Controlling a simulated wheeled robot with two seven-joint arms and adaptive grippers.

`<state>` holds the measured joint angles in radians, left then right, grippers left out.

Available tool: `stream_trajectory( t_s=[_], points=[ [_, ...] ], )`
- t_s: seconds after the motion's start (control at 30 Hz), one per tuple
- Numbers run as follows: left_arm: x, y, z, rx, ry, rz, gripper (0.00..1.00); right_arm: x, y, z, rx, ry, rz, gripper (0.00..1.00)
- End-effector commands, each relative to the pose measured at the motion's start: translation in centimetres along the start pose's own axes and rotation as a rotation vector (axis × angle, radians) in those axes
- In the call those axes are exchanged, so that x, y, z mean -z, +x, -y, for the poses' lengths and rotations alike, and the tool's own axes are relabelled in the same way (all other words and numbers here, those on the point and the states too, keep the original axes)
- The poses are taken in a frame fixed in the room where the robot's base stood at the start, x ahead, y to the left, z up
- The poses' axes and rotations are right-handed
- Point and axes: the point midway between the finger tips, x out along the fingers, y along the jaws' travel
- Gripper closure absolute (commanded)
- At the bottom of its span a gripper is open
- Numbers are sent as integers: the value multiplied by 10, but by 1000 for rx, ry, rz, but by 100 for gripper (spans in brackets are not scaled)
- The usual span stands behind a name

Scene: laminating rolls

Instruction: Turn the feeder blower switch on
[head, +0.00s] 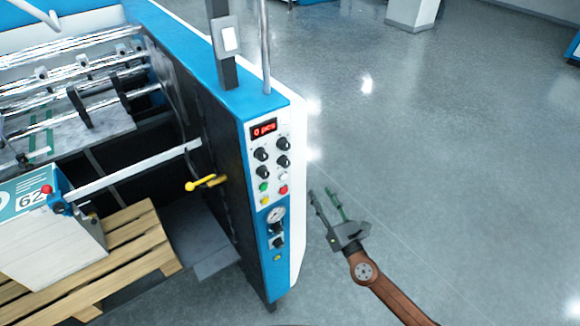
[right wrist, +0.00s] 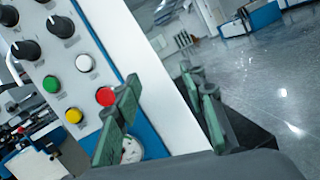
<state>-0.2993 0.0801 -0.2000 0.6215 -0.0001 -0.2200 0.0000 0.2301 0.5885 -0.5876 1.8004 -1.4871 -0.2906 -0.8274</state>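The control panel (head: 269,170) is on the end of the blue and white machine, with a red display reading "0 pcs" (head: 264,130). Below it are several black knobs (head: 283,161), coloured buttons, a round gauge (head: 276,215) and a black switch knob (head: 278,241). The labels are too small to read, so I cannot tell which one is the feeder blower switch. My right gripper (head: 320,191) is open and empty, to the right of the panel. In the right wrist view its fingers (right wrist: 166,103) are apart, the left one overlapping the gauge and close to the red button (right wrist: 105,96). My left gripper is out of view.
A yellow-handled lever (head: 200,184) sticks out left of the panel. A wooden pallet (head: 100,260) with a stack of sheets (head: 60,245) stands at the lower left. A dark post (head: 222,50) rises above the panel. The floor at the right is clear.

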Motion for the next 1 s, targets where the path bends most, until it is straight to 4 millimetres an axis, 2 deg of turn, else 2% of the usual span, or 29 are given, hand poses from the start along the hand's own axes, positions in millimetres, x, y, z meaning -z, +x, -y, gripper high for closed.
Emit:
stream_trajectory(
  t_s=[0.03, 0.1, 0.2, 0.27, 0.37, 0.73, 1.0],
  points=[
    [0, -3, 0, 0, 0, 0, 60, -28, 0, -31, -65, -98, 45, 62],
    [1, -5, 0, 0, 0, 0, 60, -52, -5, -65, -130, -210, 99, 62],
    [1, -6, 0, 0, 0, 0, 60, -74, -12, -95, -186, -312, 155, 62],
    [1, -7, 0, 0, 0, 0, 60, -81, -13, -105, -202, -345, 173, 62],
    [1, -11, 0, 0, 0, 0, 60, -86, -8, -112, -212, -364, 185, 62],
    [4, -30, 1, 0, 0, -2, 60, -94, 46, -124, -209, -360, 183, 62],
    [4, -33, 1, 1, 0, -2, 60, -94, 60, -127, -209, -359, 182, 62]
  ],
)
